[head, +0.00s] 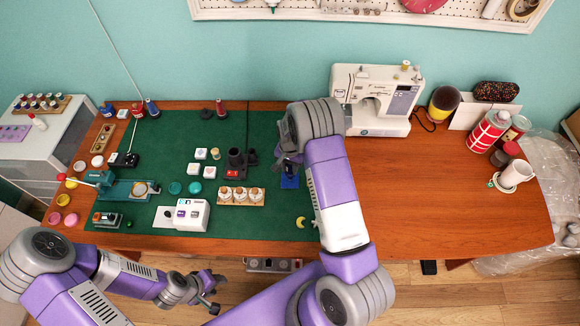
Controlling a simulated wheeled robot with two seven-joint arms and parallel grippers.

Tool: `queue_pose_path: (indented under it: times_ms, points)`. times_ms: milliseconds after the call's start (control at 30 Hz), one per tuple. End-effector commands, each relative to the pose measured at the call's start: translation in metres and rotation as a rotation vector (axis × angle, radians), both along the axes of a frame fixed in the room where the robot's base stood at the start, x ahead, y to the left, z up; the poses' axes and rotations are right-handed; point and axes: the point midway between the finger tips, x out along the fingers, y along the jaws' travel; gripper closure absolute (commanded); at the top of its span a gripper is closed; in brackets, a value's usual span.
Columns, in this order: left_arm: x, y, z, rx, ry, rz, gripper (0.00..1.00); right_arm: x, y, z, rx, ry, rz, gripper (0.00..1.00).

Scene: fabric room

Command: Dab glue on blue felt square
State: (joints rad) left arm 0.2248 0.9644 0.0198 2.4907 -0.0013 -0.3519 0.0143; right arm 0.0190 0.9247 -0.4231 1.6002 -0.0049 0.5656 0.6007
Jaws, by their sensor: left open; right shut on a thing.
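A blue square (290,181), which looks like the felt square, lies on the green mat (270,122) near its right side. My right gripper (285,158) is just above the square's far edge and covers part of it. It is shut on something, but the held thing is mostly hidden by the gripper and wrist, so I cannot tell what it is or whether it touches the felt. My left gripper (212,292) is open and empty, low in front of the table's front edge, away from the felt.
A black holder with a red base (236,172) stands left of the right gripper. Wooden trays of stamps (241,197), a white device (191,214) and small white blocks (195,170) are nearby. A sewing machine (372,98) stands behind. The table's right half (450,200) is mostly clear.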

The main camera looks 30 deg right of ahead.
Motion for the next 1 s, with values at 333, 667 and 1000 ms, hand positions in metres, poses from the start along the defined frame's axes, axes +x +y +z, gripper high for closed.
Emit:
queue_pose_path:
  times_ms: [333, 667, 1000]
  points:
    - [0.000, 0.000, 0.000, 0.000, 0.000, 0.000, 0.57, 0.000, 0.000, 0.000, 0.000, 0.000, 0.000, 0.95]
    - [0.000, 0.000, 0.010, 0.000, 0.000, 0.000, 0.57, 0.000, 0.000, 0.016, 0.000, 0.000, 0.000, 0.95]
    - [0.000, 0.000, 0.028, 0.000, 0.000, 0.000, 0.57, 0.000, 0.000, 0.044, 0.000, -0.001, 0.000, 0.95]
